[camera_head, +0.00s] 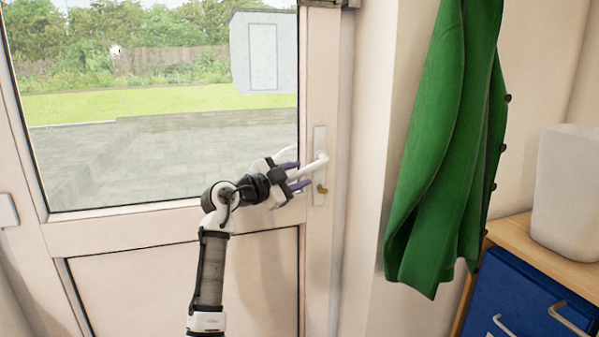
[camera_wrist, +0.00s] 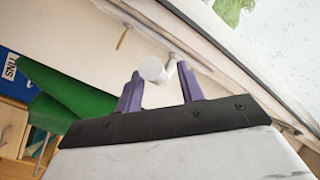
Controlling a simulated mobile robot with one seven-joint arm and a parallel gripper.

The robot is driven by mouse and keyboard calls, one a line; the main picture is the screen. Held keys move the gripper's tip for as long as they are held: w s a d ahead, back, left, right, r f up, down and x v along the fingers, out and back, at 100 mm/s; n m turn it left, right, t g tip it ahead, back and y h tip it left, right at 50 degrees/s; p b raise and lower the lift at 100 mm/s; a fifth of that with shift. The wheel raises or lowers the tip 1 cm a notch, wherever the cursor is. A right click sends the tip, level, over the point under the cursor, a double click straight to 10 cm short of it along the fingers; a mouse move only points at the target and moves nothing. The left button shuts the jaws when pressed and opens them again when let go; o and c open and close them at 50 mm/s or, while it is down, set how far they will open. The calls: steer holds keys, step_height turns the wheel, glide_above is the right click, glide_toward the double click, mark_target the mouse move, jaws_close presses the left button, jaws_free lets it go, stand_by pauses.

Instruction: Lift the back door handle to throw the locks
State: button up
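The back door (camera_head: 180,228) fills the left and middle of the head view and looks closed. Its white lever handle (camera_head: 316,163) is on a tall backplate at the door's right side, slanting down to the left from its pivot. A brass key or cylinder (camera_head: 321,189) sits below the lever. My gripper (camera_head: 297,175) is at the lever's free end, with its purple fingers apart. In the wrist view the round end of the handle (camera_wrist: 153,69) shows between and beyond the two fingers (camera_wrist: 160,88), with gaps visible. Contact cannot be told.
A green coat (camera_head: 445,150) hangs on the wall right of the door. A white bin (camera_head: 567,190) stands on a wooden-topped unit with blue drawers (camera_head: 515,300) at the right. The door frame and wall are close to the handle's right.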

steer(key=shift+w+d, duration=0.4)
steer(key=shift+d, duration=0.05)
jaws_close()
